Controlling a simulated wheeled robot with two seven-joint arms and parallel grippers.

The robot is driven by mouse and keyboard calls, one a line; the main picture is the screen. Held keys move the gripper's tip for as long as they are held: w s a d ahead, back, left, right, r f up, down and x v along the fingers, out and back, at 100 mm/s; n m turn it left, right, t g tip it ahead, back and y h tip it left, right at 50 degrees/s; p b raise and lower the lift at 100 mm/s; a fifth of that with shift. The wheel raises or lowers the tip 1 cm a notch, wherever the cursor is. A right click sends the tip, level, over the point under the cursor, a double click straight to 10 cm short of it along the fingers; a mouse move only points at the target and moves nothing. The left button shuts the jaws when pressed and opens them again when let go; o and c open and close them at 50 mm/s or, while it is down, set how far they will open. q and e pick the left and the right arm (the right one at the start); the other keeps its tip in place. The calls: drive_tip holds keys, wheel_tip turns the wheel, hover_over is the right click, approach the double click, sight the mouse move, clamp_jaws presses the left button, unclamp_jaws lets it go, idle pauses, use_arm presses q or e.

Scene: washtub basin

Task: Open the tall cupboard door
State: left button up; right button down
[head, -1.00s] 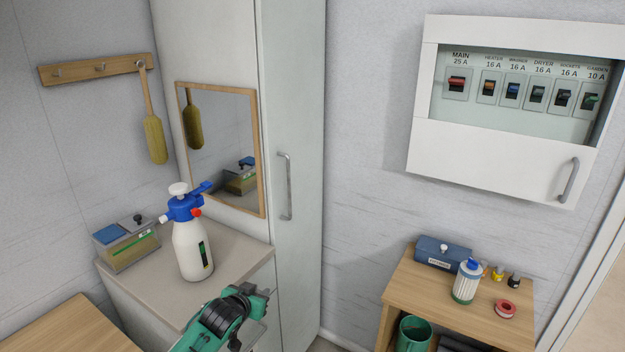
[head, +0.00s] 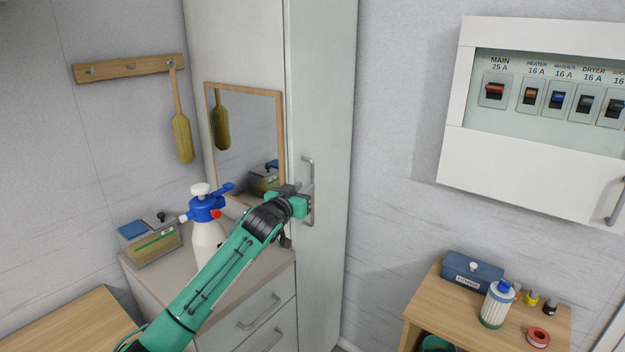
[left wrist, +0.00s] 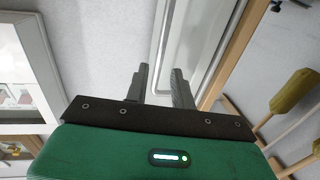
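The tall cupboard door (head: 325,90) is a narrow pale grey panel right of the mirror in the head view, and it looks shut. Its upright grey bar handle (head: 308,167) is partly hidden by my left gripper (head: 304,193), which is at the handle's middle. In the left wrist view, the fingers of my left gripper (left wrist: 160,88) are apart, with a thin pale bar, apparently the handle, running between them. I cannot tell whether either finger touches it. My right gripper is not in view.
A spray bottle (head: 207,235) and a clear box (head: 150,240) stand on the drawer cabinet (head: 270,262) beside my left arm. A wood-framed mirror (head: 279,130) is left of the door. A small wooden table (head: 440,303) and a fuse box (head: 530,175) are at right.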

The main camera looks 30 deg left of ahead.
use_arm(q)
drive_tip(key=w, duration=0.6)
drive_tip(key=shift+a+p, duration=0.35)
drive_tip(key=shift+p, duration=0.1)
drive_tip(key=shift+c, duration=0.3)
clamp_jaws()
